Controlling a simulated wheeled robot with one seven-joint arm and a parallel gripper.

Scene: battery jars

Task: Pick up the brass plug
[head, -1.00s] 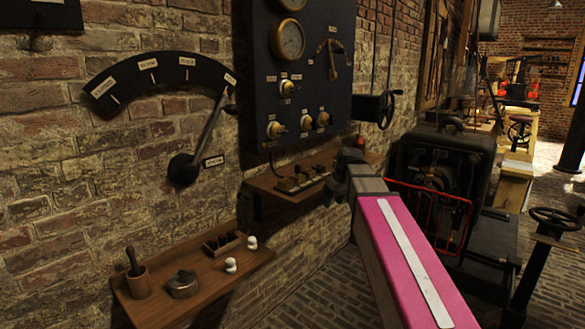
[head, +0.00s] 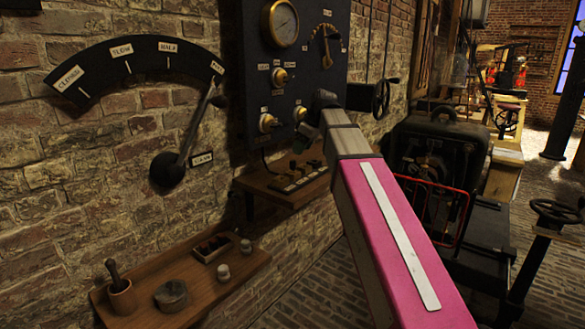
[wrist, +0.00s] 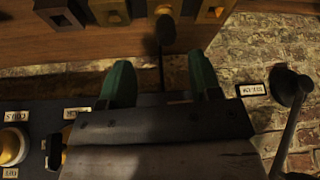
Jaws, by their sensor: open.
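My gripper (wrist: 162,70) shows in the wrist view as two green fingers, open and apart, with nothing held between them. Past the fingertips, a brass-coloured piece with a dark rounded knob (wrist: 165,32) stands on the wooden shelf (wrist: 40,52). It may be the brass plug, but I cannot tell for sure. A second brass-coloured block (wrist: 109,11) is to its left. In the head view my gripper (head: 312,122) is above the shelf (head: 247,184) with the row of small blocks (head: 298,178); the plug cannot be made out there.
A dark gauge panel (head: 265,80) and a lever (head: 192,130) on an arc scale are on the brick wall. A lower shelf (head: 225,278) holds a mortar (head: 121,297), a round dark piece (head: 171,296) and a small tray (head: 214,248). A black machine (head: 430,150) stands right.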

